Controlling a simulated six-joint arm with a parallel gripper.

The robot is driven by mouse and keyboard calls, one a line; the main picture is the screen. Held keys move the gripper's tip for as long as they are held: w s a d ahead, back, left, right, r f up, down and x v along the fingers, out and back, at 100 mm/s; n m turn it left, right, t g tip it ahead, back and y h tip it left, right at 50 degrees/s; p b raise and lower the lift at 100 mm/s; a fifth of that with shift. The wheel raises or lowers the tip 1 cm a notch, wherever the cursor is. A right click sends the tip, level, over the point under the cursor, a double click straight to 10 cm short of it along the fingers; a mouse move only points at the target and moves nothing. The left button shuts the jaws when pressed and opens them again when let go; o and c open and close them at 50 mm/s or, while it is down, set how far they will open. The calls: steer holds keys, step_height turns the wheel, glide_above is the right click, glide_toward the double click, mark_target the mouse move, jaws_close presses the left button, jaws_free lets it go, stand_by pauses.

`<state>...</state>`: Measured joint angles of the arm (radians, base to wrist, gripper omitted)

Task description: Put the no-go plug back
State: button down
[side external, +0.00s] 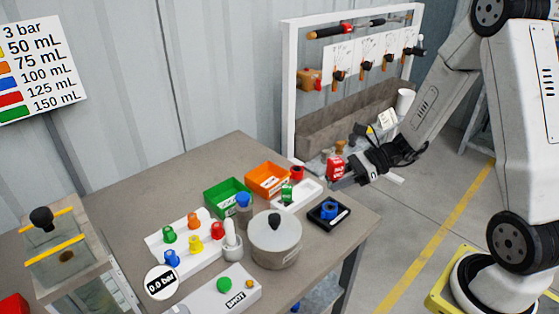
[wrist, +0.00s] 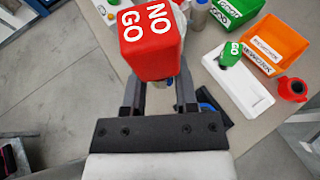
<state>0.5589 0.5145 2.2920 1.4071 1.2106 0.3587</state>
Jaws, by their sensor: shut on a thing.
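The no-go plug, a red block lettered NO GO (wrist: 150,42), is between my gripper's fingers (wrist: 159,88) in the wrist view. My gripper is shut on it. In the side external view the red plug (side external: 335,167) is at my gripper's tip (side external: 340,180), held in the air near the table's right end. The white gauge holder (side external: 305,196) lies on the table, left of my gripper. It also shows in the wrist view (wrist: 252,98). The green GO plug (wrist: 231,53) stands at one end of it. The rest of its top looks bare.
An orange bin (side external: 266,180) and green bin (side external: 228,197) stand beside the holder. A red hollow part (wrist: 292,88) is near the orange bin. A black tray with a blue piece (side external: 329,213), a lidded pot (side external: 275,240) and a white rack of coloured parts (side external: 180,252) stand nearby.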

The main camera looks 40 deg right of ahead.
steer(key=w+a+m+t+h, duration=0.3)
steer(key=w+m+t+h, duration=0.2)
steer(key=w, duration=0.3)
steer(key=shift+f+m, duration=0.15)
steer(key=shift+m, duration=0.45)
steer(key=shift+h, duration=0.3)
step_height(320, 180, up, 10)
steer(key=w+m+t+h, duration=0.1)
steer(key=w+m+h, duration=0.1)
steer(key=shift+r, duration=0.2)
steer(key=shift+d+f, duration=0.15)
stand_by(0.8)
